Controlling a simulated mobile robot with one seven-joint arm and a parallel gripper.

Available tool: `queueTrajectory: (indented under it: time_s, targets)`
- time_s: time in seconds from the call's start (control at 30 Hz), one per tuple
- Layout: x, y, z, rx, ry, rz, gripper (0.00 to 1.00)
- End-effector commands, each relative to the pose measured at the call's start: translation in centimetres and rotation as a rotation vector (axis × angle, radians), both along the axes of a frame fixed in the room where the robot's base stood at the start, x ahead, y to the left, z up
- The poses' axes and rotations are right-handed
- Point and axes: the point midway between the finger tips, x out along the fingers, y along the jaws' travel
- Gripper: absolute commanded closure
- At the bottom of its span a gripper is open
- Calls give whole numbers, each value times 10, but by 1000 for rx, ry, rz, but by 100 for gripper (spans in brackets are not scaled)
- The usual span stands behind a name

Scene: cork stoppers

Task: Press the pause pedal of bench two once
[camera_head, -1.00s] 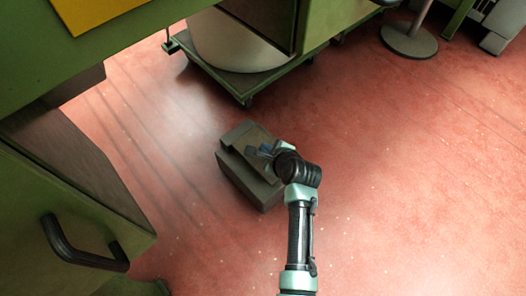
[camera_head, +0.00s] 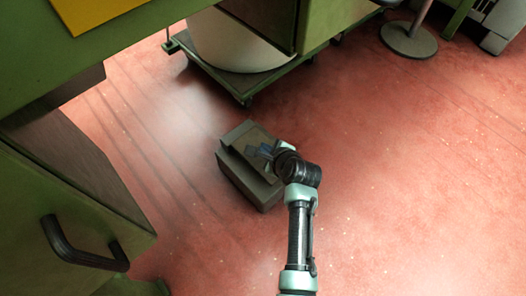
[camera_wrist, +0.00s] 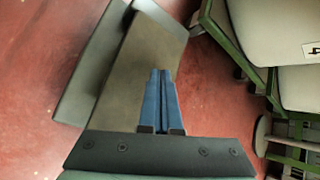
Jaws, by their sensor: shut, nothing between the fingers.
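The pedal is a grey box (camera_head: 233,177) on the red floor, with a brownish tread plate (camera_head: 236,149) set in its top. My gripper (camera_head: 251,151) is over the tread plate, near its middle. In the wrist view the blue fingers (camera_wrist: 160,73) are closed together, with nothing between them, and point along the brown tread plate (camera_wrist: 145,55). A grey side wall (camera_wrist: 85,70) of the pedal runs to the left of the plate. I cannot tell whether the fingertips touch the plate or hang just above it. No bench number shows on the pedal.
A green wheeled dolly (camera_head: 240,83) carries a white drum (camera_head: 232,42) behind the pedal. A green cabinet (camera_head: 60,230) with a black handle stands at the left. A round stand base (camera_head: 408,40) is at the back right. The floor to the right is clear.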

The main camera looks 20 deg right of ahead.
Motion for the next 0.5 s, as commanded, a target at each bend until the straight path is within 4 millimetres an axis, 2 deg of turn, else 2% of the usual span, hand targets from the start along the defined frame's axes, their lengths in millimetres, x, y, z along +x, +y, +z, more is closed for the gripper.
queueTrajectory:
  time_s: [0.5]
  targets:
    - [0, 0, -9, -1, 0, 1, 100]
